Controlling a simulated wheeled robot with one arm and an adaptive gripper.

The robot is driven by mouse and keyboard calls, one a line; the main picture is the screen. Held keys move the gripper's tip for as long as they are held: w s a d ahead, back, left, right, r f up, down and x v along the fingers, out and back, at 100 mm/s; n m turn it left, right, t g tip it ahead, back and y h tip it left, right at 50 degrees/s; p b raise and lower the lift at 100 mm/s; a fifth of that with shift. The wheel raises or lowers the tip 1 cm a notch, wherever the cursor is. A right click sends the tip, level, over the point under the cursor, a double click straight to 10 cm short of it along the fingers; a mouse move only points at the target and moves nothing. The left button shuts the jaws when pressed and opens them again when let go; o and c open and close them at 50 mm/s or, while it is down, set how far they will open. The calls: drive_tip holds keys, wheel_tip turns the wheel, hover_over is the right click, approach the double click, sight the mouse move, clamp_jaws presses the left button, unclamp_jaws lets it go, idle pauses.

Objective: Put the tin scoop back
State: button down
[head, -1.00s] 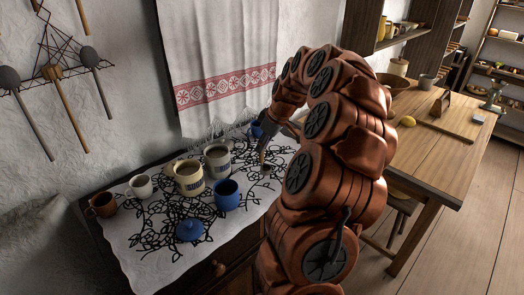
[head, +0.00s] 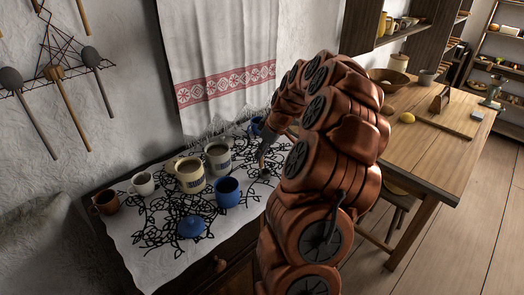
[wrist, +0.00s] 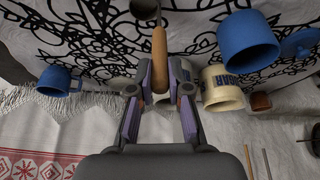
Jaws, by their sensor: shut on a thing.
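My gripper (wrist: 160,82) is shut on the wooden handle (wrist: 159,55) of the tin scoop in the wrist view. The scoop's grey tin bowl (wrist: 144,7) shows only partly, at the top edge of that view. In the head view the scoop (head: 262,156) hangs from my gripper with its handle steeply upright, bowl end low. It is over the right part of the patterned cloth (head: 150,262), right of the cups. I cannot tell whether the bowl touches the cloth. My arm hides part of the gripper and the cabinet's right side.
Two cream canisters (head: 190,175), a blue mug (head: 227,192), a blue lid (head: 191,227), a white mug (head: 143,184) and a brown mug (head: 105,203) stand left of the scoop. Another blue mug (head: 256,126) is behind it. Long utensils hang from a wall rack (head: 52,72). A wooden table (head: 445,150) stands right.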

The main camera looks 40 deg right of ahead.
drive_tip(key=c, duration=1.1)
unclamp_jaws()
drive_tip(key=b+v, duration=0.4)
drive_tip(key=v, duration=0.8)
drive_tip(key=shift+r, duration=0.1)
